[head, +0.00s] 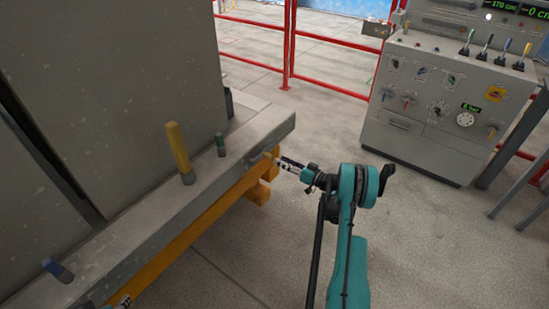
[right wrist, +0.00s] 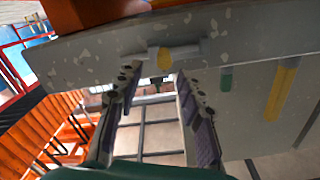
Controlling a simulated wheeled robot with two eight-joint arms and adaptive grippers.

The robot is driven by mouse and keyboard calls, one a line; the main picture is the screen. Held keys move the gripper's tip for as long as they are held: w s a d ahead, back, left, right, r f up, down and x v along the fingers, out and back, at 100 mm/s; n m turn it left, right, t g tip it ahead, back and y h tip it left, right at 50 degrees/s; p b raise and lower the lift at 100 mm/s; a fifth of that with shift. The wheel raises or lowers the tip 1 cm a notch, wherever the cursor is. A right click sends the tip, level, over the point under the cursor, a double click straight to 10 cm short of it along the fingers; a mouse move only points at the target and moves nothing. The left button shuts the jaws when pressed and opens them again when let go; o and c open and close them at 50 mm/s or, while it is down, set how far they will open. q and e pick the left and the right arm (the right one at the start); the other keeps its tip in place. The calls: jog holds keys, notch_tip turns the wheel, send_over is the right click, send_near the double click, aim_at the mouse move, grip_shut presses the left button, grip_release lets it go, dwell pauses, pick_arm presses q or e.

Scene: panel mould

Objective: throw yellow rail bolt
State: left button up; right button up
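A small yellow piece, which looks like the yellow rail bolt (right wrist: 163,58), sits in a grey bracket on the side of the grey rail (right wrist: 110,45) in the right wrist view. My right gripper (right wrist: 152,85) is open, its two fingers apart on either side of the line to the yellow piece. No contact can be made out. In the head view my right gripper (head: 283,163) is at the rail's far right end, beside its outer face; the bolt is hardly visible there. A small dark and white part at the bottom left (head: 123,300) may be my left gripper; its fingers cannot be made out.
A yellow post (head: 179,152), a short green post (head: 220,145) and a blue-tipped peg (head: 57,270) stand on the rail beside large grey panels (head: 130,80). A yellow beam (head: 215,210) runs below. A control cabinet (head: 420,110) and red railings (head: 330,85) stand behind open floor.

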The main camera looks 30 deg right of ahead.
jog(key=v, duration=0.5)
jog(key=shift+s+d, duration=0.1)
jog(key=shift+s, duration=0.15)
dwell(0.4)
jog(key=w+a+r+g, duration=0.3)
jog(key=a+r+g, duration=0.1)
jog(key=a+r, duration=0.6)
jog(key=s+a+r+g+h, duration=0.1)
jog(key=s+a+r+g, duration=0.15)
jog(key=a, duration=0.45)
jog(key=s+a+r+g+h, duration=0.1)
jog(key=s+a+r, duration=0.2)
jog(key=a, duration=0.4)
jog(key=s+a+g+h, duration=0.1)
jog(key=s+a, duration=0.3)
jog(key=s, duration=0.8)
jog(key=s+a+g+h, duration=0.1)
jog(key=s+a+h, duration=0.2)
jog(key=s, duration=0.9)
jog(key=shift+s+a+r+h, duration=0.3)
jog(key=shift+s+a+h, duration=0.1)
jog(key=shift+a, duration=0.35)
